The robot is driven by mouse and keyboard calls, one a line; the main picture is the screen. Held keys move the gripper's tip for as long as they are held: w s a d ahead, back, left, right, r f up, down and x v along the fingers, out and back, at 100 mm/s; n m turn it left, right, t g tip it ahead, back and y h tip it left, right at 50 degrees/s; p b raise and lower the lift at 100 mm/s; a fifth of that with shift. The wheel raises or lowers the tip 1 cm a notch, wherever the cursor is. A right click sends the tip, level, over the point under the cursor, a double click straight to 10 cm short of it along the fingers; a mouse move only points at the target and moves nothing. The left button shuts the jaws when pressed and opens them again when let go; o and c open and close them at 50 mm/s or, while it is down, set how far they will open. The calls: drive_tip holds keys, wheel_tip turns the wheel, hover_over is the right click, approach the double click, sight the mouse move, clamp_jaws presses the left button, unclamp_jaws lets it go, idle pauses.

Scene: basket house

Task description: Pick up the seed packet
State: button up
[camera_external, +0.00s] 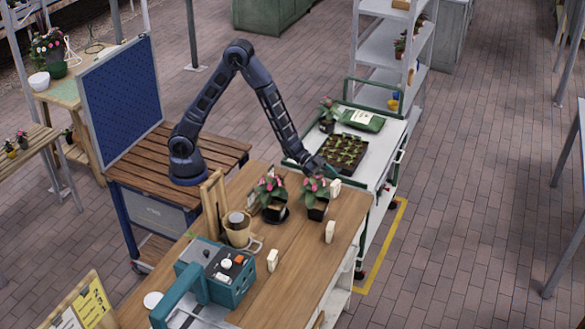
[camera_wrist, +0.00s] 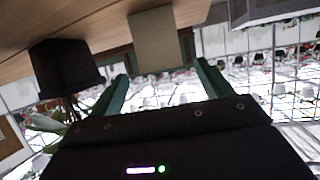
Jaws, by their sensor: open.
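A cream seed packet (camera_external: 335,188) stands upright near the far right corner of the wooden table (camera_external: 300,250), beside a potted pink-flowered plant (camera_external: 316,198). My gripper (camera_external: 328,171) is at this packet's far side, low over the table edge. In the wrist view, which appears upside down, the packet (camera_wrist: 155,40) is a plain tan block ahead of and roughly between the green fingers (camera_wrist: 160,78). The fingers are open and apart, with nothing held. Whether they overlap the packet in depth is unclear.
A black pot (camera_wrist: 66,68) is close left of the fingers in the wrist view. Similar cream packets (camera_external: 330,231) (camera_external: 272,259) stand on the table. Another potted plant (camera_external: 271,195) is nearby. A seedling tray (camera_external: 343,153) lies on the white cart behind.

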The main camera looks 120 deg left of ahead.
sight(338, 186)
drive_tip(key=shift+x, duration=3.35)
drive_tip(key=shift+a+f, duration=0.1)
drive_tip(key=c, duration=1)
drive_tip(key=shift+c, duration=0.3)
wheel_tip(338, 186, up, 20)
